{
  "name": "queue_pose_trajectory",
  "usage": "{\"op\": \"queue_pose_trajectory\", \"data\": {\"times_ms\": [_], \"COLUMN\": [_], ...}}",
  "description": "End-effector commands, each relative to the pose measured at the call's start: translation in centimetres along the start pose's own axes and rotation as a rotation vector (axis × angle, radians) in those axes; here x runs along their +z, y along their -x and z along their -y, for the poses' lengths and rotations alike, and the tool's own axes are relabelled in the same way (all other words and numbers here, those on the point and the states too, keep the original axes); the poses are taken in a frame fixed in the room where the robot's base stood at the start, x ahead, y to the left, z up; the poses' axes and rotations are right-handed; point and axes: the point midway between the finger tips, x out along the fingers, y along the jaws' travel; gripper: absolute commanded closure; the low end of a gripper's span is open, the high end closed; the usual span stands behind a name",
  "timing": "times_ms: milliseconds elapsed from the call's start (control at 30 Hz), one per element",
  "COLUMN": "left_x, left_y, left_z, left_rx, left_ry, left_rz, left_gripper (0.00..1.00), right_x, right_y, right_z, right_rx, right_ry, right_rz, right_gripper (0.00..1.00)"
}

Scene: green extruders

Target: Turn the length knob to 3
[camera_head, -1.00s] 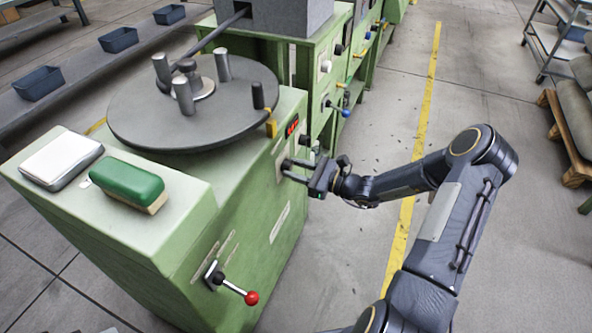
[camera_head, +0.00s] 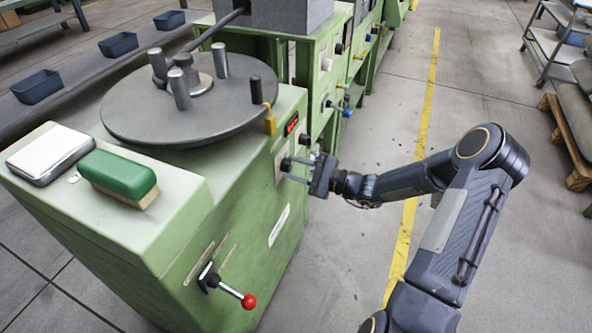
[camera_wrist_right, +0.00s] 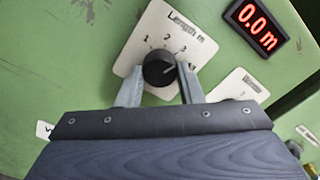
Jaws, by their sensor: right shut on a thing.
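The black length knob (camera_wrist_right: 159,68) sits on a white plate (camera_wrist_right: 150,30) marked "Length m" with numbers 1 to 4, on the green machine's side. Its pale pointer line aims to the upper right, around the 3 to 4 side; the exact mark is hard to tell. My right gripper (camera_wrist_right: 160,90) has one finger on each side of the knob and is shut on it. In the head view, my right gripper (camera_head: 288,170) reaches the machine's side from the right. A red display (camera_wrist_right: 257,25) reads 0.0 m. My left gripper is not in view.
The green machine (camera_head: 170,235) carries a grey turntable (camera_head: 135,110) with upright pegs, a green-topped brush (camera_head: 118,174) and a white-topped block (camera_head: 48,153). A red-tipped lever (camera_head: 248,301) sticks out below. The floor to the right is open, with a yellow line (camera_head: 425,120).

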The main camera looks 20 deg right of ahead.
Motion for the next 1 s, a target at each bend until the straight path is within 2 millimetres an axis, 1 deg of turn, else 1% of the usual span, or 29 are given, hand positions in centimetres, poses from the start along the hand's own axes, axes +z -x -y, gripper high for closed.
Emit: {"op": "queue_pose_trajectory", "data": {"times_ms": [400,433,567,600,867,967,1000], "left_x": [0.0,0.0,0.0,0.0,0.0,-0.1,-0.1], "left_y": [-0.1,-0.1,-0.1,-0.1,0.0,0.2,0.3], "left_z": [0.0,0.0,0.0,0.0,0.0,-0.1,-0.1], "left_rx": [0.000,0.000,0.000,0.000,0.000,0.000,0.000], "left_ry": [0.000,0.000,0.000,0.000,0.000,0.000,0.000], "left_rz": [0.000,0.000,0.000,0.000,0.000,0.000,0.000], "left_gripper": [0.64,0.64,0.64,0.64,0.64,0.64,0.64], "right_x": [-0.1,-0.1,-0.1,-0.1,0.0,0.0,0.0], "right_y": [0.0,0.0,0.0,0.0,0.1,0.8,1.4], "right_z": [-0.1,-0.1,-0.1,-0.1,0.0,0.1,0.1], "right_rx": [0.002,0.002,0.002,0.002,0.001,0.001,0.000], "right_ry": [0.007,0.007,0.006,0.006,0.007,0.008,0.008], "right_rz": [-0.003,-0.003,-0.002,-0.002,-0.001,-0.003,-0.004], "right_gripper": [0.90,0.64,0.47,0.45,0.45,0.45,0.45]}}
